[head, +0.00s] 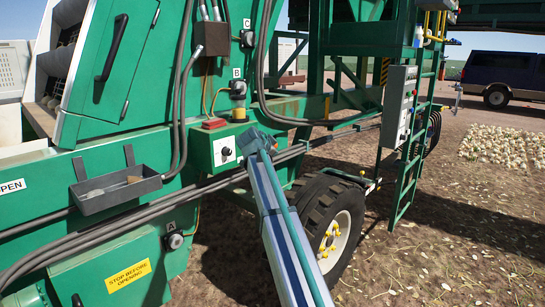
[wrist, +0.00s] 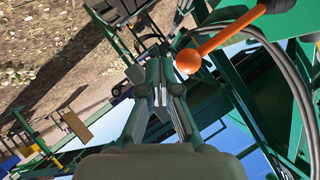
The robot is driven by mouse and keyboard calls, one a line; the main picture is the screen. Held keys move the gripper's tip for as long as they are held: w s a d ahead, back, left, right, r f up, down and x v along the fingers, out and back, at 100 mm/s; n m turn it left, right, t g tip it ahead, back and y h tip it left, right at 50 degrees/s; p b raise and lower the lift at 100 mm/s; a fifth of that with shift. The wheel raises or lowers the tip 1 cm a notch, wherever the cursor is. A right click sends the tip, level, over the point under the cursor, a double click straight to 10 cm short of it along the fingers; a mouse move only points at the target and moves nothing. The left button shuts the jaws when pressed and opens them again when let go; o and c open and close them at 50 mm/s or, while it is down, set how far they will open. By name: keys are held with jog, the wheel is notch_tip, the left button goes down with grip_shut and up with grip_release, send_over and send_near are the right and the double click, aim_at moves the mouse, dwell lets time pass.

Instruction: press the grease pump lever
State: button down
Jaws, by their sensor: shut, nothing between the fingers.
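An orange lever with a round ball end (wrist: 188,61) shows in the wrist view. Its rod slants up to the right toward a dark mount at the top edge. My gripper (wrist: 160,72) is shut and empty, with its fingertips just left of the ball in the picture. I cannot tell whether they touch it or stand apart in depth. In the head view my arm reaches up from the bottom middle toward the green machine; I cannot make out the fingertips or the orange lever there.
The green machine (head: 100,230) fills the left, with a grey tray (head: 118,192) and a green control box (head: 205,150) on its side. A wheel (head: 335,225) and a green ladder (head: 408,150) stand to the right. Grey hoses (wrist: 285,62) run beside the lever. Open ground lies at the lower right.

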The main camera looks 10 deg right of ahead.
jog(key=v, duration=0.7)
jog(key=shift+s, duration=0.3)
dwell(0.4)
